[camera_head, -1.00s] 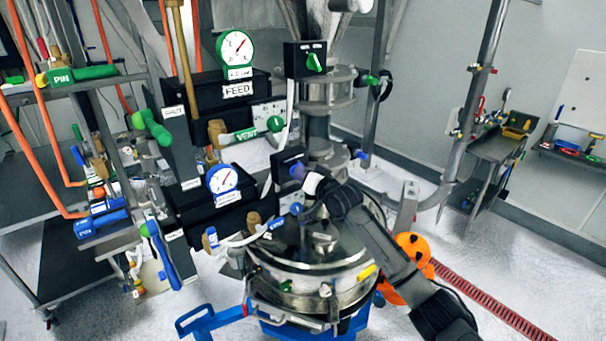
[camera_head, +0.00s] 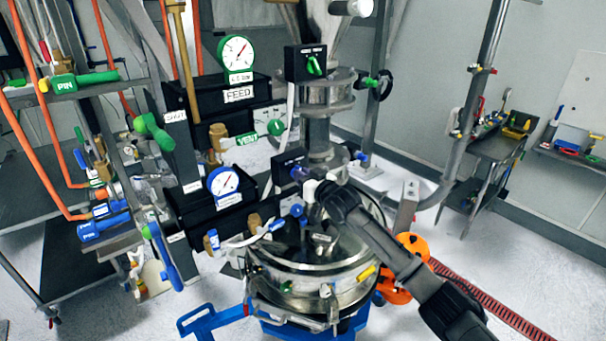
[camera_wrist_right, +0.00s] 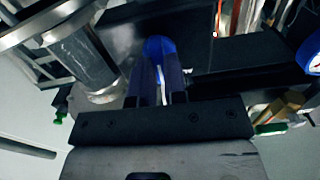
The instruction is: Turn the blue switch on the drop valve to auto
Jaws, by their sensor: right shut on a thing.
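The blue switch (camera_head: 298,172) is on the front of a small black box (camera_head: 287,160) beside the metal pipe of the drop valve. My right gripper (camera_head: 304,181) is at the switch, coming in from the lower right. In the right wrist view the blue switch (camera_wrist_right: 157,46) shows as a rounded blue top between the fingers of my right gripper (camera_wrist_right: 158,82), which is shut on it. The fingers and the small size hide the switch's pointer and the box's lettering. My left gripper is not in view.
A black box with a green switch (camera_head: 314,66) sits above. A blue-ringed gauge (camera_head: 223,181) and a green VENT handle (camera_head: 247,138) are to the left. Orange hoses run at far left.

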